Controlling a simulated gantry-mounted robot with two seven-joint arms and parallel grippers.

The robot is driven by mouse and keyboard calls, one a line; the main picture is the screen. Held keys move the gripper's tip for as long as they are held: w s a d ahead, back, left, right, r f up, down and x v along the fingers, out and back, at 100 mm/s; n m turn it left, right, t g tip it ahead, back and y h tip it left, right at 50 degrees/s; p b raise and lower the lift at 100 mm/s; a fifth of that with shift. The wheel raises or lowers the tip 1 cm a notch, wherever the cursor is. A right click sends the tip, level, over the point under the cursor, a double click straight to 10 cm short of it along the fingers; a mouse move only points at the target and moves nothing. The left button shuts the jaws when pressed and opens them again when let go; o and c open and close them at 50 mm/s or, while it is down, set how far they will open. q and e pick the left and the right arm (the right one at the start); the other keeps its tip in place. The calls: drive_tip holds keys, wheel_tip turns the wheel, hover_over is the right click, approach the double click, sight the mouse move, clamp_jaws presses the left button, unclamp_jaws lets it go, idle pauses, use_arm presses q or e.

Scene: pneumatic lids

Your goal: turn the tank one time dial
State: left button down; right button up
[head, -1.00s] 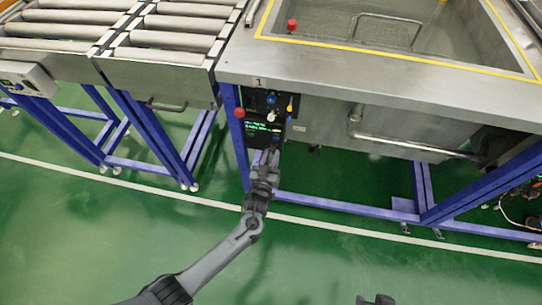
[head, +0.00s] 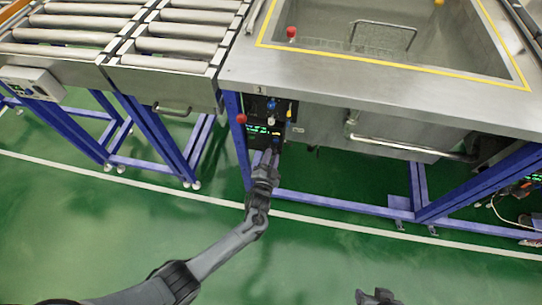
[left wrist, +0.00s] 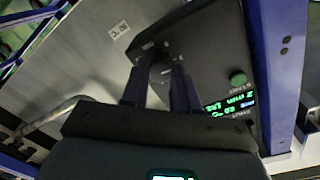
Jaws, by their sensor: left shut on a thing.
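The black control panel (head: 259,108) hangs under the front left corner of the tank one table, with green lit text, coloured knobs and a blue post beside it. My left gripper (head: 275,153) reaches the panel's lower right part. In the left wrist view, my left gripper (left wrist: 163,57) is shut with its fingertips against the panel face (left wrist: 205,45), on a small knob that looks like the time dial. The fingers hide most of that dial, so its angle cannot be told. A dark part of my right arm's end (head: 378,297) shows at the bottom edge, away from the panel.
A green button (left wrist: 238,79) and the lit display (left wrist: 230,106) sit beside the fingers. A red knob (head: 242,118) sticks out at the panel's left. A metal pipe (head: 410,150) runs to the right. Roller conveyors (head: 175,48) stand left. The green floor in front is clear.

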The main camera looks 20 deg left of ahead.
use_arm(q)
drive_tip(key=m, duration=0.3)
drive_tip(key=shift+r+m+p, duration=0.1)
drive_tip(key=shift+m+p, duration=0.3)
drive_tip(key=shift+m, duration=0.5)
drive_tip(key=c, duration=0.8)
unclamp_jaws()
drive_tip(key=shift+c, duration=0.2)
drive_tip(key=shift+s, duration=0.1)
